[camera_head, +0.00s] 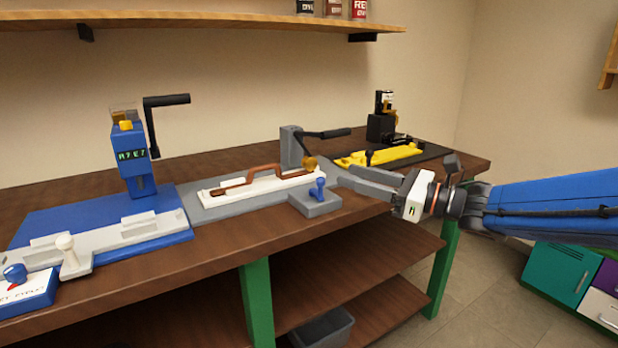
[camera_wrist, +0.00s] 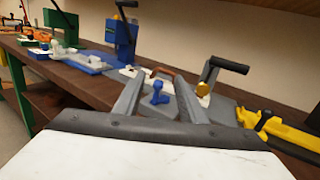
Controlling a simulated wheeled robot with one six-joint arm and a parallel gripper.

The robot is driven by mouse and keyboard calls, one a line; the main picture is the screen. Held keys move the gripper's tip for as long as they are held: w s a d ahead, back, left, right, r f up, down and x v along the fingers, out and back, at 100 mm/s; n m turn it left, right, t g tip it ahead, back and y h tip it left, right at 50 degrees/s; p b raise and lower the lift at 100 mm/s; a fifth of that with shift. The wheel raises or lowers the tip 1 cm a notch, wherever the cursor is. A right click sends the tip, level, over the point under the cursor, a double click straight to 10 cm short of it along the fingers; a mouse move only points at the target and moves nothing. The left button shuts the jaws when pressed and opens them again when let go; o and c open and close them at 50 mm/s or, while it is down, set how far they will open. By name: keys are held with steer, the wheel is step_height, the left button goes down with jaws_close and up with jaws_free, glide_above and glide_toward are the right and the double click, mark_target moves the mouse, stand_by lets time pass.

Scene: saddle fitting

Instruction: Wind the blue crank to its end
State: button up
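The blue station (camera_head: 136,158) stands upright on a blue base at the left of the bench, with a small display on its front. Its crank (camera_head: 165,101) has a black arm and black handle near the top; no crank painted blue is clear to me. The station also shows in the wrist view (camera_wrist: 122,40), ahead and left of centre. My gripper (camera_head: 345,173) is right of the station, near the grey middle fixture and well apart from the crank. Its fingers are spread and empty in the wrist view (camera_wrist: 160,76).
The grey fixture (camera_head: 240,207) holds a brown strip on a white block, with a small blue lever (camera_head: 319,188) in front and another black-handled crank (camera_head: 325,133) behind. A yellow fixture (camera_head: 380,155) is at the far right. A shelf (camera_head: 200,22) hangs above the bench.

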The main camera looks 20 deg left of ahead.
steer(key=s+d+f+m+t+h, duration=0.2)
steer(key=s+d+f+m+t, duration=0.1)
steer(key=t, duration=0.1)
steer(key=x, duration=1.7)
steer(key=shift+s, duration=0.25)
steer(key=shift+c, duration=0.2)
jaws_close()
